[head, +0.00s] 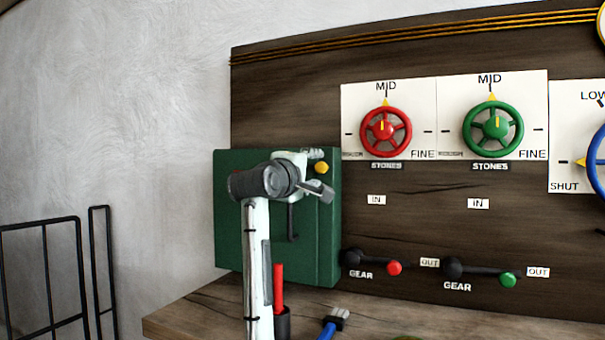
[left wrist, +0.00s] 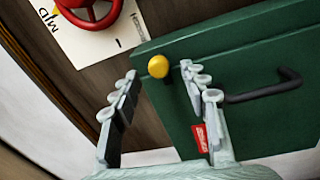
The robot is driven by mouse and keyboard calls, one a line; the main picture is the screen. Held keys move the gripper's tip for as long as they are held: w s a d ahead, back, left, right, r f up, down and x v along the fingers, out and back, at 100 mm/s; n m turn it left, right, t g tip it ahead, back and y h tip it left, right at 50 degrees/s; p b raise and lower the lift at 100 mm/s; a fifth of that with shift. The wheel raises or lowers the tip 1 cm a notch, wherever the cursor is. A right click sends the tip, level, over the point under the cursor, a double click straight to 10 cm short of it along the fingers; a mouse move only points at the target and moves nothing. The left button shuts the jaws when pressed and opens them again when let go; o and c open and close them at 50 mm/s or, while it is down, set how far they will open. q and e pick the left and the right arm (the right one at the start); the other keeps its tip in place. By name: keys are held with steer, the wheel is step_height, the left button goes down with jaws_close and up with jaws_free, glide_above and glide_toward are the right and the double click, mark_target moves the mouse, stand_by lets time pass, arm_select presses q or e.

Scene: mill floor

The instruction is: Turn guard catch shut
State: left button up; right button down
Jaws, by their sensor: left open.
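The green guard box (head: 228,215) is mounted on the dark wooden panel at the left. A yellow knob (head: 321,167), which looks like the catch's end, shows near its upper right corner; it also shows in the left wrist view (left wrist: 158,66). A black bent handle (left wrist: 262,92) is on the green face. My left gripper (head: 318,177) is in front of the box's upper part. Its fingers are open and empty, and in the left wrist view the knob appears between and beyond the fingertips (left wrist: 160,80). I cannot tell whether they touch it. My right gripper is out of view.
Red (head: 386,132) and green (head: 493,129) handwheels are to the right, above two gear levers (head: 372,263). A red stick (head: 278,285) in a dark cup and a blue-handled brush (head: 333,322) are on the bench below. A black wire rack (head: 45,280) is at left.

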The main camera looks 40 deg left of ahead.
arm_select(q)
steer(key=v, duration=0.9)
